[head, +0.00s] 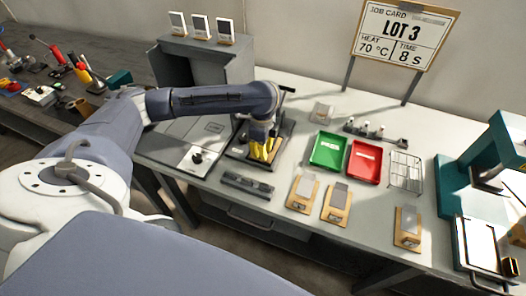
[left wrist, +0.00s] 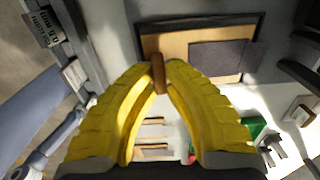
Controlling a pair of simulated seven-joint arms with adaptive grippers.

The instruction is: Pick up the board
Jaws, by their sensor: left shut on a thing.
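A tan board (left wrist: 176,47) with a dark grey plate (left wrist: 222,56) on it lies within a dark frame at the top of the left wrist view. A short brown piece (left wrist: 158,74) stands out from the board's near edge. My left gripper (left wrist: 158,82) has its yellow fingertips shut on this brown piece, which looks like part of the board. In the head view my left gripper (head: 262,152) points down over a dark fixture (head: 238,149) on the bench, and mostly hides the board there. My right gripper is not in view.
Several similar tan boards, one here (head: 336,203), lie along the bench front. Green (head: 329,150) and red (head: 365,162) trays and a wire rack (head: 405,172) stand right of my gripper. A dark bar (head: 247,185) lies in front. A teal press (head: 482,185) is far right.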

